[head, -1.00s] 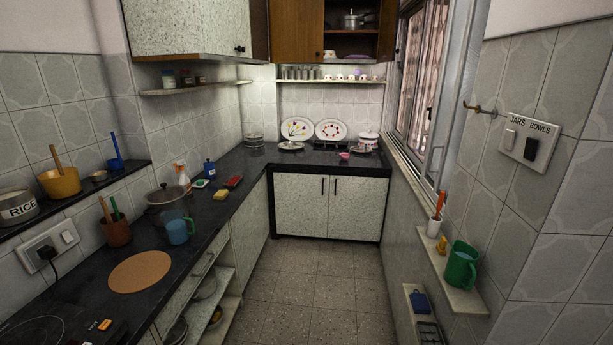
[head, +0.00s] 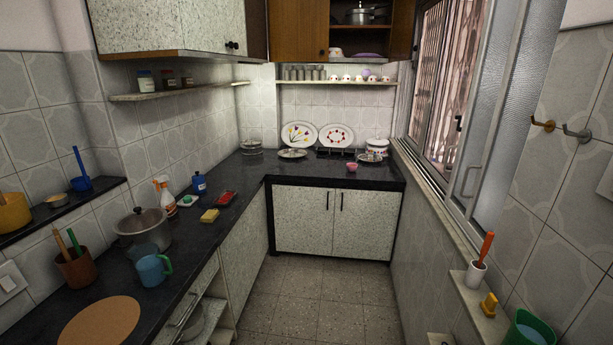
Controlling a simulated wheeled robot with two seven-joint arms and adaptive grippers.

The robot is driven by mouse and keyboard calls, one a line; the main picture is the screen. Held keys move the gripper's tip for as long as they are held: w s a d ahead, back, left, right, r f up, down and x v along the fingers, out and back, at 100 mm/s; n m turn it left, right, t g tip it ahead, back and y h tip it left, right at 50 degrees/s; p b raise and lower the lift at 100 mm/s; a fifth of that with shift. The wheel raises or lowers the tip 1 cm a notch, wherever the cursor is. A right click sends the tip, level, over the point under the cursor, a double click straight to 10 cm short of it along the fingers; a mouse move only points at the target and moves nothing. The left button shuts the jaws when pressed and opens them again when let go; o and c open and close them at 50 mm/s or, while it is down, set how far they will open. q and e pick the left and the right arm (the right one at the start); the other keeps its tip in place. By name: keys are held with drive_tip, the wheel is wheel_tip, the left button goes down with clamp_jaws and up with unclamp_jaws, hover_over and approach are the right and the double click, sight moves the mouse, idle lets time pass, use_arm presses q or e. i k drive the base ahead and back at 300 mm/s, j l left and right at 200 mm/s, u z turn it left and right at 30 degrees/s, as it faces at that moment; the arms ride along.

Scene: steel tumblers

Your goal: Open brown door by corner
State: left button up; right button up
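A brown wall-cabinet door (head: 298,30) is at the top of the head view, at the back left corner of the kitchen. It looks closed, and its upper part is cut off by the frame. To its right the same brown cabinet is open, with a steel pot (head: 360,16) on its shelf and bowls (head: 336,52) below. Several steel tumblers (head: 305,73) stand on the shelf under the cabinet. Neither of my grippers is in view.
The dark counter (head: 225,225) runs along the left and across the back, holding a lidded pot (head: 140,225), a blue mug (head: 153,270) and a spray bottle (head: 164,195). The floor (head: 290,300) between is clear. A window (head: 450,110) and small ledge (head: 480,305) are on the right.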

sight(300, 31)
drive_tip(key=i+z, duration=0.15)
drive_tip(key=i, duration=0.65)
drive_tip(key=i+z, duration=0.2)
drive_tip(key=i, duration=0.55)
drive_tip(key=i+j+z, duration=0.15)
drive_tip(key=i, duration=0.65)
drive_tip(key=i+z, duration=0.25)
drive_tip(key=i, duration=1)
